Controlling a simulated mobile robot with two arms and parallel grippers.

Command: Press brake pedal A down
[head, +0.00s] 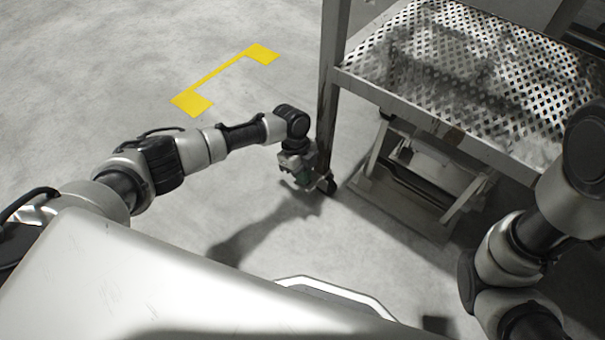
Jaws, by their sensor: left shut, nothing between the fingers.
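My left gripper (304,178) is shut and empty. It points down, low by the foot of the near left leg of a metal cart (329,100). A small dark castor (330,185) shows at the foot of that leg, right beside the gripper. Brake pedal A cannot be made out; the gripper and the leg's foot cover that spot. I cannot tell whether the gripper touches the castor or a pedal. My right arm shows at the right edge, but its gripper is out of view.
The cart has a perforated metal shelf (470,75) at the upper right. A metal frame (420,180) stands on the floor below the shelf. A yellow floor marking (225,72) lies at the upper left. The concrete floor (120,60) left of the cart is clear.

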